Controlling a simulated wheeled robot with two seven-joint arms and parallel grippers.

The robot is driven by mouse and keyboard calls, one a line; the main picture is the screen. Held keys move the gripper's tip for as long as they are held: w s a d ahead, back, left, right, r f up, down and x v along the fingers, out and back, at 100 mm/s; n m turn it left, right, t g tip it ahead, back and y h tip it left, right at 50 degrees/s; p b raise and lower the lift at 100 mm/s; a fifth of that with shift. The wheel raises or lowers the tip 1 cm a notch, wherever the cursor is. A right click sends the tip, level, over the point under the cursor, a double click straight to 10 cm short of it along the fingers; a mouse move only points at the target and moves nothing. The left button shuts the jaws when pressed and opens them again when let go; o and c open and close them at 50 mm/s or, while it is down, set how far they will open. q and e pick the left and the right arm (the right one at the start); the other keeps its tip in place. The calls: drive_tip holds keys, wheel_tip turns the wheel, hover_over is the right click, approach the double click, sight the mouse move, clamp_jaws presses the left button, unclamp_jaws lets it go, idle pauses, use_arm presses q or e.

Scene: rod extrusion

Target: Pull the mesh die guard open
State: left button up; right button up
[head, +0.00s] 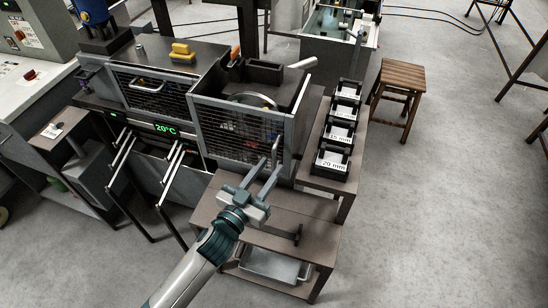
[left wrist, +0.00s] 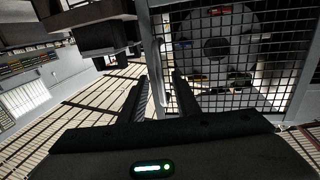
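The mesh die guard (head: 228,132) is a grey-framed wire panel standing across the front of the die housing. Its upright bar handle (head: 277,152) is on the right side of the frame. My left gripper (head: 272,164) is open, with its fingers reaching toward the handle. In the left wrist view, the handle (left wrist: 160,75) shows between the two separated fingers (left wrist: 160,80), with gaps beside it. The guard's mesh (left wrist: 225,55) fills the upper right there, with a round die face behind it. My right gripper is not in view.
A brown table (head: 215,197) stands under my left gripper, with a metal tray (head: 268,265) on its lower shelf. A rack of labelled black bins (head: 335,155) is close at the right. A wooden stool (head: 403,75) stands beyond.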

sight(273, 163)
use_arm(q)
drive_tip(key=shift+x, duration=1.8)
clamp_jaws()
